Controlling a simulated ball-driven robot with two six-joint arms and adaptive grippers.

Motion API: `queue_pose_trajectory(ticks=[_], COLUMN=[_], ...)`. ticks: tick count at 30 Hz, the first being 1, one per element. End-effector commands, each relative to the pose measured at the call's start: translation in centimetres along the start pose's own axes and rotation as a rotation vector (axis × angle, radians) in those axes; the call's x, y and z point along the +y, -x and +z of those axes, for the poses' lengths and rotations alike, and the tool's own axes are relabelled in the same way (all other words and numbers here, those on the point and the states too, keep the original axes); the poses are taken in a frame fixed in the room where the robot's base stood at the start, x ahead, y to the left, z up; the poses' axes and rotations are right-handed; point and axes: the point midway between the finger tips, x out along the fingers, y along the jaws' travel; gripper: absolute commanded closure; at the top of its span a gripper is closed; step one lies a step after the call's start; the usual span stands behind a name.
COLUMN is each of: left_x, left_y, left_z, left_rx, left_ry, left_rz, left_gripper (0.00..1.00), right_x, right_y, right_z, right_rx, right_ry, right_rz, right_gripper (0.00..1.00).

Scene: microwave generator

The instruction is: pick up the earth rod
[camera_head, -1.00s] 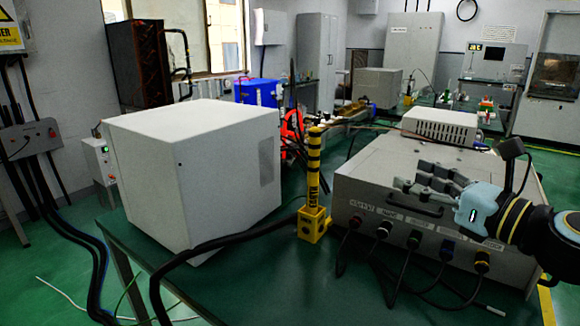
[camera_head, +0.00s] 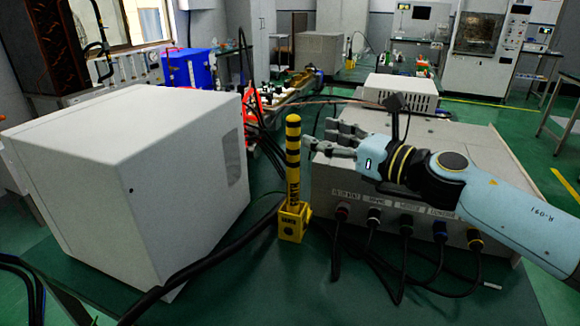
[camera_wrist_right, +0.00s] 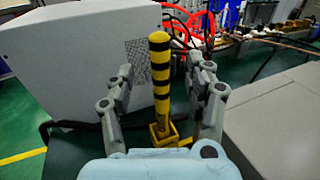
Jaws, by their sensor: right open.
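The earth rod (camera_head: 293,160) is yellow with black bands at its top and stands upright in a yellow holder (camera_head: 293,222) on the green bench. My right gripper (camera_head: 320,138) is open just to the right of the rod's upper part in the head view, its fingers pointing at it. In the right wrist view the rod (camera_wrist_right: 160,85) stands between the two spread fingers of the gripper (camera_wrist_right: 163,95), with space on both sides. The rod's foot is inside the holder. My left gripper does not show.
A large white box (camera_head: 130,180) stands left of the rod. A grey unit with cable sockets (camera_head: 440,150) is to the right, under my right arm. Black cables (camera_head: 235,248) run across the bench beside the holder.

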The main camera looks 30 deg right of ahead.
Motion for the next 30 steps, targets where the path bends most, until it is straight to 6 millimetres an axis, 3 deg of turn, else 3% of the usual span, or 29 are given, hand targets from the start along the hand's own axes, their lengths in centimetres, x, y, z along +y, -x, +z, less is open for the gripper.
queue_pose_trajectory(ticks=[16,25,30], left_x=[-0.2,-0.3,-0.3], left_y=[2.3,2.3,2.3], left_z=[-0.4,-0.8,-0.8], left_rx=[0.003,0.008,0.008], left_ry=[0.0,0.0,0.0], left_rz=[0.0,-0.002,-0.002], left_gripper=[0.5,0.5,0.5], right_x=[0.0,0.0,0.0], right_y=[-7.1,-7.9,-7.8], right_z=[0.2,0.0,0.0], right_rx=[-0.002,0.001,0.0], right_ry=[-0.002,0.001,0.001], right_rz=[-0.001,0.0,0.0], right_gripper=[0.46,0.46,0.66])
